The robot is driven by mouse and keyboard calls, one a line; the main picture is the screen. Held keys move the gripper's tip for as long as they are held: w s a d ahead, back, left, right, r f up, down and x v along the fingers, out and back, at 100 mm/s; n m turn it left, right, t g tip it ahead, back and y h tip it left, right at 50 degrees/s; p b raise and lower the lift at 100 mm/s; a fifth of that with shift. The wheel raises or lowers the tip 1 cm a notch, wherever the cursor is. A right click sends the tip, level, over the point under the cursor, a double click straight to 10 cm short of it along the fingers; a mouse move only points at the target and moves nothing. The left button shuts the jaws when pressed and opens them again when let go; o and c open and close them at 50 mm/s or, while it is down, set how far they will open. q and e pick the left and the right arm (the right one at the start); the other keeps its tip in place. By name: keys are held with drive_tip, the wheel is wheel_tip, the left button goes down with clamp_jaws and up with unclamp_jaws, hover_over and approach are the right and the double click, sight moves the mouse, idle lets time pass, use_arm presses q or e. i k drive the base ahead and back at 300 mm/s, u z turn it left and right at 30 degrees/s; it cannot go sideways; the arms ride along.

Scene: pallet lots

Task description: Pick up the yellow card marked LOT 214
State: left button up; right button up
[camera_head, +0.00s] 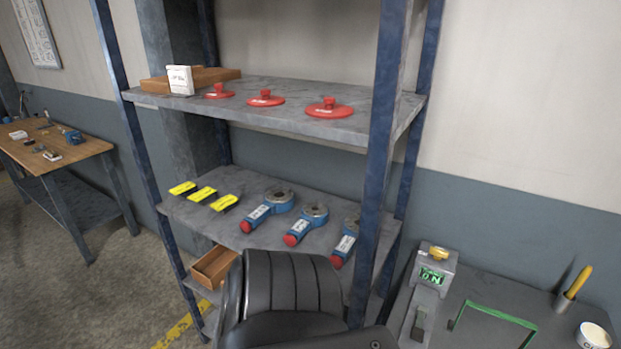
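Three yellow cards lie in a row at the left end of the middle shelf (240,212): a left one (182,188), a middle one (203,194) and a right one (225,202). Each has dark print too small to read, so I cannot tell which is marked LOT 214. Neither of my grippers shows in the view. A black ribbed part of my own body covers the bottom middle and hides part of the lower shelves.
Several blue tools with red ends (268,206) lie right of the cards. Red lidded discs (265,98) and a white box (180,80) stand on the upper shelf. A blue post (378,170) rises in front. A wooden tray (213,268) sits below. A workbench (480,290) stands right.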

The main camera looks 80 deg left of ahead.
sight(204, 193)
drive_tip(key=z, duration=0.5)
drive_tip(key=k, duration=1.2)
drive_tip(key=u, duration=1.9)
